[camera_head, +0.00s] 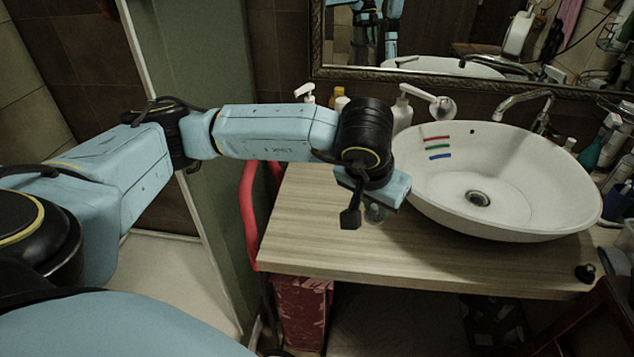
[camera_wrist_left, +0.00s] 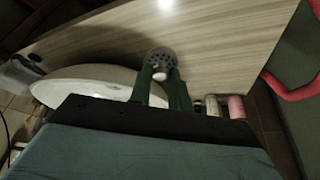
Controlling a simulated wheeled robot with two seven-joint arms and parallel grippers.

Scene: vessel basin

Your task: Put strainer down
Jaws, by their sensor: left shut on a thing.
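The strainer (camera_wrist_left: 163,56) is a small round grey piece with holes in its face, and it shows in the left wrist view between the fingertips. My left gripper (camera_wrist_left: 163,80) is shut on it. In the head view the strainer (camera_head: 376,213) is a small, mostly hidden shape under my left gripper (camera_head: 374,203). Both are over the wooden counter (camera_head: 310,225), left of the white basin (camera_head: 560,190). I cannot tell whether the strainer touches the counter. My right gripper is not in view.
The basin has a drain (camera_head: 479,198) and coloured stripes inside. A faucet (camera_head: 515,100) and bottles (camera_head: 402,112) stand behind. A small black object (camera_head: 585,272) lies at the counter's front right. A red rail (camera_head: 248,215) borders the left edge. The counter's front left is bare.

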